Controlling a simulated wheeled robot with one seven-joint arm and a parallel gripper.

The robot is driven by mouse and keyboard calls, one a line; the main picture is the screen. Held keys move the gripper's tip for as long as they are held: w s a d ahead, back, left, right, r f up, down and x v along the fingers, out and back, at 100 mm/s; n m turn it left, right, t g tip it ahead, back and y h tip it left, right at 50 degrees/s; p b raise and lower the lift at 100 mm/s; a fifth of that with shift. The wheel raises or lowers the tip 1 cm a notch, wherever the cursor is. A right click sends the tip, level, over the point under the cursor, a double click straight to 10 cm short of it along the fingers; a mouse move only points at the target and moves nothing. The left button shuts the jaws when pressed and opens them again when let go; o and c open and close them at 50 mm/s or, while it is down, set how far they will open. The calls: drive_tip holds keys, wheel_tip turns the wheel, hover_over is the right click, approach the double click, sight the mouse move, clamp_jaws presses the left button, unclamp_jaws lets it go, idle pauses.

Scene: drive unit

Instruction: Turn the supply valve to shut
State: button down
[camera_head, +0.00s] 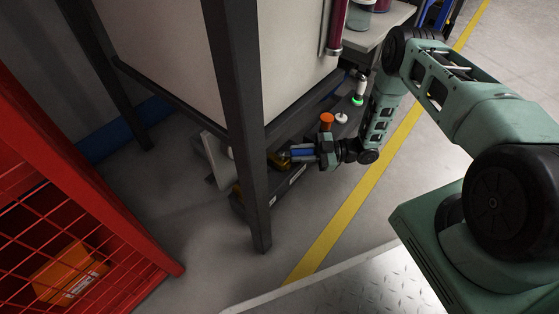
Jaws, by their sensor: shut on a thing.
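The supply valve shows low behind the dark frame leg, with a brass-yellow body (279,162) and a blue handle (302,152). The leg hides part of the valve's left side. My gripper (312,154) reaches in from the right, low over the dark base unit, and is shut on the blue handle. The fingers and handle are small and overlap, so the exact grip and the handle's angle are hard to tell.
The dark frame leg (239,130) stands close left of my gripper. An orange knob (326,120), a white knob (341,118) and a green-ringed part (357,101) stand just behind. A red mesh cage (90,190) is at left. Open floor lies between.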

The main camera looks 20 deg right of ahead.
drive_tip(key=shift+w+d+f+n+g+b, duration=0.1)
drive_tip(key=shift+w+n+g+b, duration=0.15)
drive_tip(key=shift+n+g, duration=0.35)
drive_tip(key=shift+w+d+n+g+b, duration=0.1)
drive_tip(key=shift+n+g+b, duration=0.15)
drive_tip(key=shift+g, duration=0.55)
drive_tip(key=c, duration=1.2)
unclamp_jaws()
drive_tip(key=d+p, duration=0.1)
drive_tip(key=d, duration=0.4)
drive_tip(key=s+d+p, duration=0.1)
drive_tip(key=d+p, duration=0.1)
drive_tip(key=d, duration=0.4)
drive_tip(key=s+d+p, duration=0.1)
drive_tip(key=d+p, duration=0.1)
drive_tip(key=d, duration=0.4)
drive_tip(key=shift+d, duration=0.1)
